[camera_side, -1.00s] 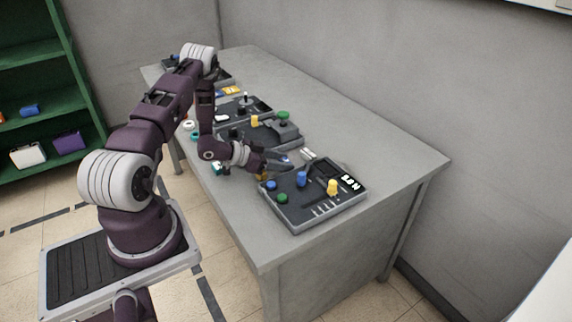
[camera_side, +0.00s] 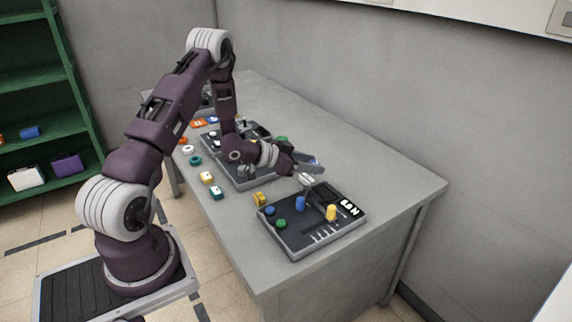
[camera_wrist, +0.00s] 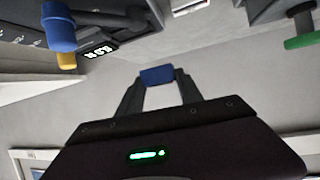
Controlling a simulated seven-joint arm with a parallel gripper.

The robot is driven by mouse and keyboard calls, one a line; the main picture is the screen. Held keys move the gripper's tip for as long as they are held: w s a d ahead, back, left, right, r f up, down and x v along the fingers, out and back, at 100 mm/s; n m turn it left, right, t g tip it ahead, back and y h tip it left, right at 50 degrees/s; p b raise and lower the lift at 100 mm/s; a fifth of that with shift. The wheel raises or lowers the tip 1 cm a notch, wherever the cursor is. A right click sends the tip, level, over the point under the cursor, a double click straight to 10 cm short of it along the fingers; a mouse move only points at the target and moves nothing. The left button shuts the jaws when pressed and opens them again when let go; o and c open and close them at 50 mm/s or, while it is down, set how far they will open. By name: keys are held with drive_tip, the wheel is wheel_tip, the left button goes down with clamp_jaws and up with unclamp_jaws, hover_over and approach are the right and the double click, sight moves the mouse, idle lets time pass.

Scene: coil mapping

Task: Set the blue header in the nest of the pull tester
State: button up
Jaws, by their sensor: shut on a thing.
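My gripper (camera_side: 312,165) is shut on a small blue block, which appears to be the blue header (camera_wrist: 157,75), seen between the fingertips in the wrist view. In the side view the header (camera_side: 314,161) is mostly hidden by the fingers. The pull tester (camera_side: 275,236) appears to be the dark station with a lit display in newtons, at the near end of the table. My gripper is above and behind its far edge, apart from it. I cannot make out the nest clearly.
A blue post (camera_side: 300,204) and a yellow post (camera_side: 331,213) stand up from the station. The right of the table is clear.

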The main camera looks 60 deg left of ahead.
sight(321, 195)
drive_tip(key=d, duration=0.1)
drive_tip(key=w+d, duration=0.2)
drive_tip(key=shift+d+f, duration=0.15)
drive_tip(key=shift+d, duration=0.1)
drive_tip(key=shift+d+f, duration=0.15)
drive_tip(key=shift+f, duration=2.7)
drive_tip(key=shift+f, duration=0.25)
drive_tip(key=shift+c, duration=0.2)
